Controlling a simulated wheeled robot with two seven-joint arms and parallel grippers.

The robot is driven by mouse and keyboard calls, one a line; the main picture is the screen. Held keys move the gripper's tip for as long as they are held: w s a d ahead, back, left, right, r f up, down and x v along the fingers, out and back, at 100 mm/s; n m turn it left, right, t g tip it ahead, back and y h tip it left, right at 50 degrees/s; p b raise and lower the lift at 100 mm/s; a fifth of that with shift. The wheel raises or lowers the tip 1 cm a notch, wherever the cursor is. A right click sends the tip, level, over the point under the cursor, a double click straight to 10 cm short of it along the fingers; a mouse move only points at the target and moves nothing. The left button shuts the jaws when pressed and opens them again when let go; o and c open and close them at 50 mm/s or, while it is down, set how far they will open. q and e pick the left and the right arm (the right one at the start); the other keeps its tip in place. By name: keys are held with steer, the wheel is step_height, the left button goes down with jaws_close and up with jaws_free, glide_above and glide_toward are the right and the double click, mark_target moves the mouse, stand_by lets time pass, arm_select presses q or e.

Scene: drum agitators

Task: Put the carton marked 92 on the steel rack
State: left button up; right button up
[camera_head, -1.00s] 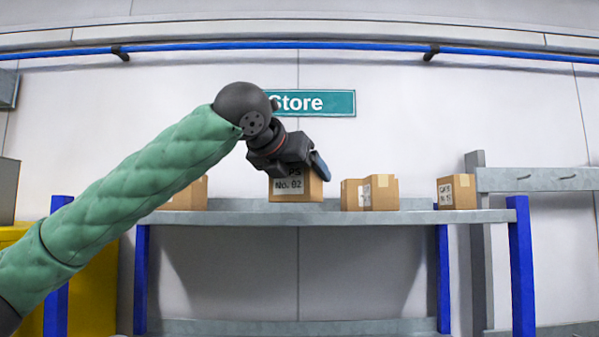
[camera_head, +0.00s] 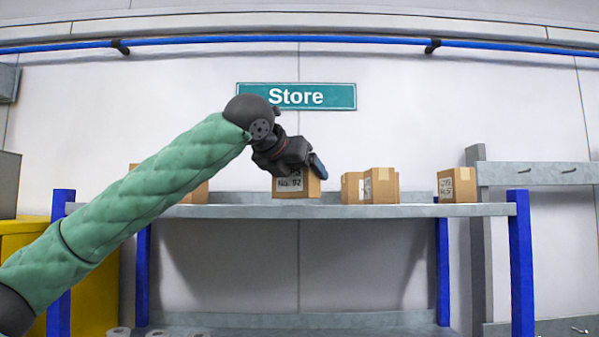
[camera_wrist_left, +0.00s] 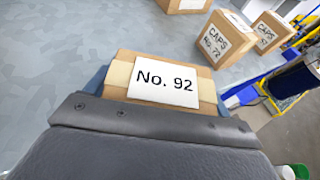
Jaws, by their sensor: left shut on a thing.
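The carton marked No. 92 (camera_head: 296,187) is brown with a white label. It is upright over the grey steel rack's top shelf (camera_head: 340,211), below the Store sign. My left gripper (camera_head: 297,163) is shut on this carton from above and behind. The wrist view shows the carton's label No. 92 (camera_wrist_left: 165,83) between the blue fingers, with the grey shelf surface (camera_wrist_left: 60,45) beyond. I cannot tell whether the carton's base touches the shelf or hangs just above it. My right gripper is not in view.
Other cartons stand on the shelf: a pair (camera_head: 380,186) to the right, one (camera_head: 457,185) at the far right, and one (camera_head: 197,194) partly behind my left arm. The wrist view shows a carton marked CAPS No. 72 (camera_wrist_left: 224,42). Blue posts (camera_head: 521,262) bound the rack.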

arm_select(q)
steer(key=shift+w+p, duration=0.3)
steer(key=shift+w, duration=3.95)
steer(key=shift+f, duration=0.5)
steer(key=o, duration=1)
